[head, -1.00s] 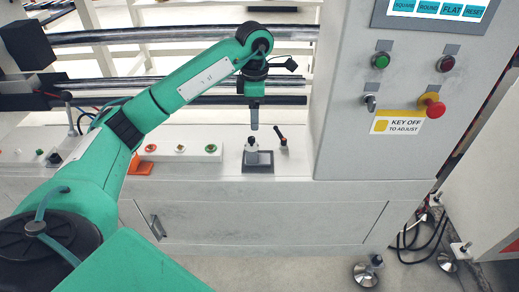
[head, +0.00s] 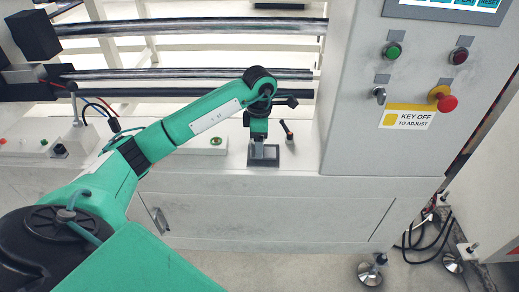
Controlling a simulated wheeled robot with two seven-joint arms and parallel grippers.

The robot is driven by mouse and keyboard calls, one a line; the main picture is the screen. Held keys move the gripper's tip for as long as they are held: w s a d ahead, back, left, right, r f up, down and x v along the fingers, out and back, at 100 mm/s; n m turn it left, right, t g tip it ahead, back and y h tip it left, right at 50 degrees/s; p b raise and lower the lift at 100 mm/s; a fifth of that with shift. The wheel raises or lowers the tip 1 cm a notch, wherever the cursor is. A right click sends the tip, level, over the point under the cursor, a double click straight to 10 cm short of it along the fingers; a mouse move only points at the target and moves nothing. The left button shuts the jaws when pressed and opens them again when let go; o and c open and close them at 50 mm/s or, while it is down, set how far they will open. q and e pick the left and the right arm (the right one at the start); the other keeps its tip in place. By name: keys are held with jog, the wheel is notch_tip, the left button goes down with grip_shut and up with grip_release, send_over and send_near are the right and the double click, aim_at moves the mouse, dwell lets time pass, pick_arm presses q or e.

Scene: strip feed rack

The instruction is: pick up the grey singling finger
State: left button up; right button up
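A dark grey square base (head: 269,154) sits on the white machine ledge below my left gripper. The small upright white piece with a black top that stood on this base is now hidden behind the gripper. I cannot clearly make out the grey singling finger as a separate part. My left gripper (head: 258,141) points straight down right over the base, its fingertips at or just above it. The fingers are too small and too much edge-on to show whether they are open or shut. My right gripper is not in view.
A small black-handled lever (head: 286,130) stands close right of the base. A grey control cabinet (head: 350,140) rises further right, with buttons and a red knob (head: 446,102). Metal rollers (head: 190,76) run behind the ledge. A green button (head: 216,141) lies to the left.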

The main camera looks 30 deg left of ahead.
pick_arm(q)
jog(key=shift+f, duration=0.15)
jog(key=c, duration=1.2)
jog(key=shift+o, duration=0.2)
